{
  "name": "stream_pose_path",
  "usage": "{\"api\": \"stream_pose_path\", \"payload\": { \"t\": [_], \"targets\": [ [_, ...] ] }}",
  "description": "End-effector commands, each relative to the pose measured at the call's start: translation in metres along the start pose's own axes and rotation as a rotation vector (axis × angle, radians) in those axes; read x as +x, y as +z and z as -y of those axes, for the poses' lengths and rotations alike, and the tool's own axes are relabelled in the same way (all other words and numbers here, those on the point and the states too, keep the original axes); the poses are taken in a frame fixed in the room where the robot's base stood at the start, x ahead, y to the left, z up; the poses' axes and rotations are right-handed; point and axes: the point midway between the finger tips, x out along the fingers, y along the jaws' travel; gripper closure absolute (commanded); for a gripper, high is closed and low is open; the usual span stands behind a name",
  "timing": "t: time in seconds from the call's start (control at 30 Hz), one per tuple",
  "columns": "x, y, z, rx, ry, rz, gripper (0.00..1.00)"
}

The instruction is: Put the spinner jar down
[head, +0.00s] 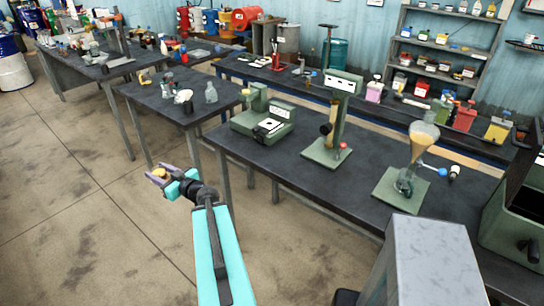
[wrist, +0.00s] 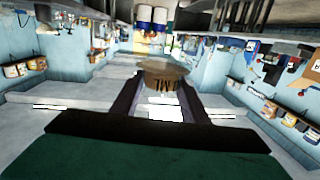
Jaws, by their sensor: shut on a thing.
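The spinner jar (head: 159,173) is held in my gripper (head: 158,176), out over open floor to the left of the near bench. In the head view it is tiny and only its amber top shows. The jar touches no bench.
The near dark bench (head: 300,165) carries a low green machine (head: 254,128), a green column stand (head: 335,125) and a glass funnel on a stand (head: 422,138). The middle bench (head: 160,98) holds a clear bottle (head: 211,93) and small glassware. Its front part is bare.

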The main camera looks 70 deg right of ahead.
Motion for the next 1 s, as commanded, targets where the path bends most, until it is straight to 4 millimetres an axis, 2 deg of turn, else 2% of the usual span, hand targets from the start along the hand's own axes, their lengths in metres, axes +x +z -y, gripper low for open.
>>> {"api": "stream_pose_path", "payload": {
  "t": [0.1,0.27,0.5,0.8,1.0],
  "targets": [
    [-0.016,0.000,-0.036,0.005,0.087,0.000,0.84],
    [-0.040,0.004,-0.079,0.010,0.199,-0.001,0.84],
    [-0.083,0.012,-0.141,0.017,0.368,-0.001,0.84],
    [-0.148,0.025,-0.208,0.027,0.575,-0.001,0.84],
    [-0.197,0.035,-0.245,0.032,0.707,0.001,0.84]
  ]
}}
